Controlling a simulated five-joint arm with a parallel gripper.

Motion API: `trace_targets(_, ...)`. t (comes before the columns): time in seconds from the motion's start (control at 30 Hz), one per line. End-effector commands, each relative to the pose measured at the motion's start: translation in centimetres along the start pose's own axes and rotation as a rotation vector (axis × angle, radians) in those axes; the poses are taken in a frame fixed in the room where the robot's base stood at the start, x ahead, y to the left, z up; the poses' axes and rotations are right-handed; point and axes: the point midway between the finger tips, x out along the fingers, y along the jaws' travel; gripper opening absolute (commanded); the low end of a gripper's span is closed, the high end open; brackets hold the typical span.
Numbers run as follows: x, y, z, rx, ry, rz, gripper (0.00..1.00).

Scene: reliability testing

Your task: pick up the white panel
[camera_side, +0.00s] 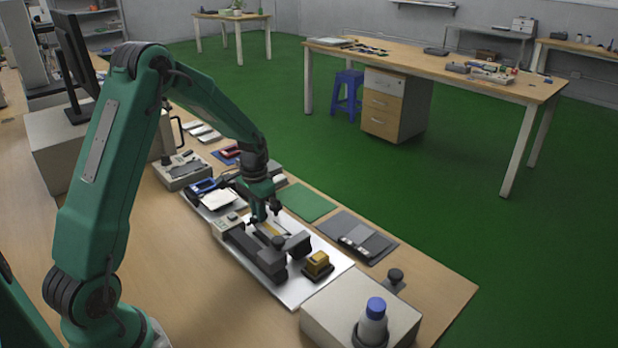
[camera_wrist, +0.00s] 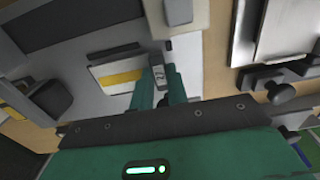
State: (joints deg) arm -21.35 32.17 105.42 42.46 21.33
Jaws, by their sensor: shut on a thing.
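The white panel (camera_wrist: 108,72) with a yellow band shows left of my fingers in the wrist view. It also shows as a small pale and yellow patch (camera_side: 268,229) below my gripper in the side view, beside the dark clamp-like fixture (camera_side: 262,258). My gripper (camera_side: 265,217) points down over the fixture. In the wrist view its green fingers (camera_wrist: 160,88) are shut on a small pale end piece with a dark numbered label, which appears to belong to the panel. The fingers partly hide this end. I cannot tell whether the panel is clear of the fixture.
The fixture stands on a silver plate (camera_side: 298,290), with a yellow block (camera_side: 317,263) at its right. A green mat (camera_side: 305,203) and grey tray (camera_side: 357,238) lie behind.

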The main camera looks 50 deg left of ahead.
Motion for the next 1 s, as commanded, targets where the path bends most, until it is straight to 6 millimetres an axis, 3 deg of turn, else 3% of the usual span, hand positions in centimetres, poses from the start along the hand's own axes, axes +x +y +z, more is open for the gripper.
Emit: trace_targets(1.0, -3.9, 0.0, 0.0, 0.000, 0.001, -0.001, 0.00)
